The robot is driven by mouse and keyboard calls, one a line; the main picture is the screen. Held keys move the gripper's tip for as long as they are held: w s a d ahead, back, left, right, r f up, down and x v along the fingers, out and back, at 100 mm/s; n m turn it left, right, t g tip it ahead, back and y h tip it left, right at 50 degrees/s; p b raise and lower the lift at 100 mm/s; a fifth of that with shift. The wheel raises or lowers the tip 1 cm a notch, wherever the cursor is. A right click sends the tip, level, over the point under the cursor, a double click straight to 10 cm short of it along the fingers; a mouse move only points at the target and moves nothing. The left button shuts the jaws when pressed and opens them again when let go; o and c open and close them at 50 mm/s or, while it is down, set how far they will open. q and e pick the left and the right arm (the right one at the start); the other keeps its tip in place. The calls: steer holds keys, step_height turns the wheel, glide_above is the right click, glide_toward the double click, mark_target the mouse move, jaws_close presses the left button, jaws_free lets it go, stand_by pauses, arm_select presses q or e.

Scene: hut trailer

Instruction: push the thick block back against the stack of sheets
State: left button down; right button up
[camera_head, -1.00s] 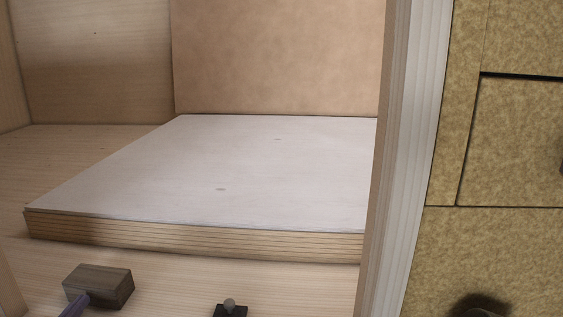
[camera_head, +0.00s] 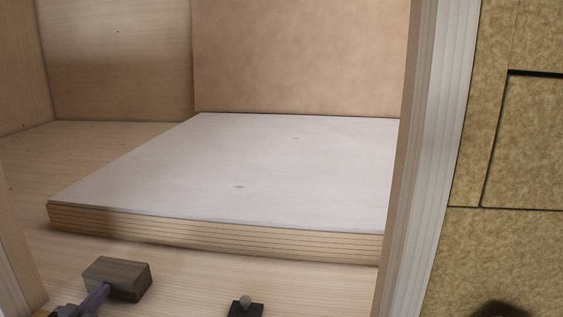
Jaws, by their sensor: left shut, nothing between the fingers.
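The thick block (camera_head: 117,279) is a dark grey-brown wooden block lying on the pale wood floor at the lower left. The stack of sheets (camera_head: 230,165) lies flat behind it, with a pale grey top and layered light-wood edges. A strip of floor shows between the block and the front edge of the stack. My left gripper (camera_head: 103,290) comes in from the lower left, shut, with its purple fingertips at the block's near side. They look to be touching it, but the exact contact is hard to tell. My right gripper is not in view.
A pale wooden post (camera_head: 425,160) stands on the right and a wooden upright (camera_head: 18,260) on the left. The floor between block and knob is clear.

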arm_select(q)
steer(key=shift+s+a+r+p, duration=0.1)
steer(key=shift+s+r+p, duration=0.25)
steer(key=shift+s, duration=0.2)
steer(key=shift+s+r+p, duration=0.25)
steer(key=shift+s+p, duration=0.05)
steer(key=shift+s, duration=0.2)
steer(key=shift+s+a+r+p, duration=0.1)
steer(key=shift+s+r+p, duration=0.25)
steer(key=shift+s, duration=0.45)
steer(key=shift+s+a+r+p, duration=0.1)
steer(key=shift+s+r+p, duration=0.25)
steer(key=shift+s, duration=0.5)
steer(key=shift+s+r+p, duration=0.25)
steer(key=shift+s+p, duration=0.15)
steer(key=shift+s, duration=0.4)
